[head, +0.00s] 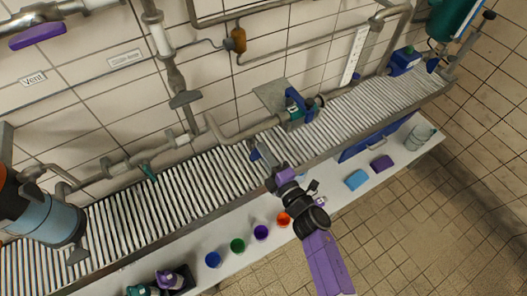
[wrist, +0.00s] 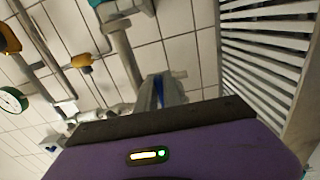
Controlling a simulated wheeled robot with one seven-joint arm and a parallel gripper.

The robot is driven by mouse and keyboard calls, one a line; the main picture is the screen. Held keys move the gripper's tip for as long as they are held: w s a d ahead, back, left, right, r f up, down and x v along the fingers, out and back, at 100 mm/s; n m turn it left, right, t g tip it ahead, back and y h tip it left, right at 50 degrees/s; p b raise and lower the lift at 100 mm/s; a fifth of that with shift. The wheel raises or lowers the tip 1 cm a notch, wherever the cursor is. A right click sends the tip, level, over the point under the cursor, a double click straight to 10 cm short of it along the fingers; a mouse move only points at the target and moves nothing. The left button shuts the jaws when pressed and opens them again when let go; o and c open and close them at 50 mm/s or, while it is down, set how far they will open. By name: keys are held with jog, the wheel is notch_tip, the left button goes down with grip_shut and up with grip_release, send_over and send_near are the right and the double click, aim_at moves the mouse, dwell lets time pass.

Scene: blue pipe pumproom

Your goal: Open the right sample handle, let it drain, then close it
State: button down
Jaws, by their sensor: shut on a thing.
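My gripper (head: 257,151) reaches over the slatted grating, just below the pipe on the tiled wall. In the wrist view its grey fingers (wrist: 152,92) point away from me, and a strip of blue (wrist: 171,92) shows beside them. I take this strip for the right sample handle, which my gripper is shut on; the fingers hide most of it. Its angle, and whether liquid runs, I cannot tell. A teal handle (head: 148,172) sits on the pipe further left.
A green valve with a blue lever (head: 295,103) stands close to the right of my gripper. Purple (head: 261,232) and orange (head: 283,219) cups stand on the white bench below. The slatted grating (head: 200,195) runs along the wall. A gauge (wrist: 13,100) shows at left.

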jog(key=shift+f, duration=0.1)
jog(key=c, duration=1.5)
grip_release()
jog(key=v, duration=0.7)
jog(key=shift+s+d, duration=0.25)
jog(key=shift+s, duration=0.1)
